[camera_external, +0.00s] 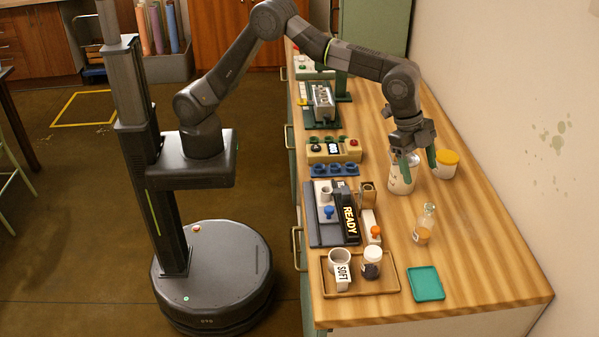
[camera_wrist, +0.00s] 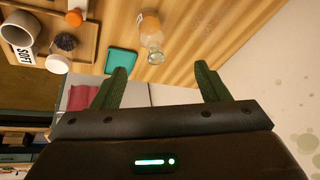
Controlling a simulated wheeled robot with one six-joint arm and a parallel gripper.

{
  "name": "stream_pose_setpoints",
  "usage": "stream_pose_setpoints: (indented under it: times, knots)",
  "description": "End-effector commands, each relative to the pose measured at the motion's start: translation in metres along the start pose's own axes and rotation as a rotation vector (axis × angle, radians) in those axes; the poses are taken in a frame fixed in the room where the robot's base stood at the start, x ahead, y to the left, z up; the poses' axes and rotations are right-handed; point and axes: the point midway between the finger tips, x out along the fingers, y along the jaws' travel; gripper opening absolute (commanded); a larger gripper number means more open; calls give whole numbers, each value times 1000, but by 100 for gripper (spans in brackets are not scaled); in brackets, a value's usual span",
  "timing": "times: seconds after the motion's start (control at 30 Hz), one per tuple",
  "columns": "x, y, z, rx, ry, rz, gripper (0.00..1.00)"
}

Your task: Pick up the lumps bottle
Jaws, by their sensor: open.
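No label reading "lumps" can be made out. A small clear jar with dark lumpy contents and a white cap (camera_external: 372,262) stands on the wooden tray (camera_external: 385,292); it is at upper left in the wrist view (camera_wrist: 64,43). A clear glass bottle with amber contents (camera_external: 424,225) stands upright on the bench behind the teal mat; it also shows in the wrist view (camera_wrist: 150,28). My gripper (camera_external: 414,158) is open and empty, above the bench near the white containers. Its two green fingers show apart in the wrist view (camera_wrist: 161,72), away from both vessels.
A speckled white container (camera_external: 400,180) and a yellow-lidded jar (camera_external: 445,168) stand beneath and beside my gripper. A READY sign (camera_external: 349,221) stands left of the bottle. A teal mat (camera_external: 426,284) lies in front. The right bench is clear.

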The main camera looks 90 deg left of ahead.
Motion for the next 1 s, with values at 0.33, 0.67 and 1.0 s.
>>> stream_pose_setpoints:
  times: [0.33,0.67,1.0]
  knots:
    - [22,8,-15,-241,7,48,68]
    - [82,11,-16,-238,6,48,68]
    - [110,12,-14,-237,6,48,68]
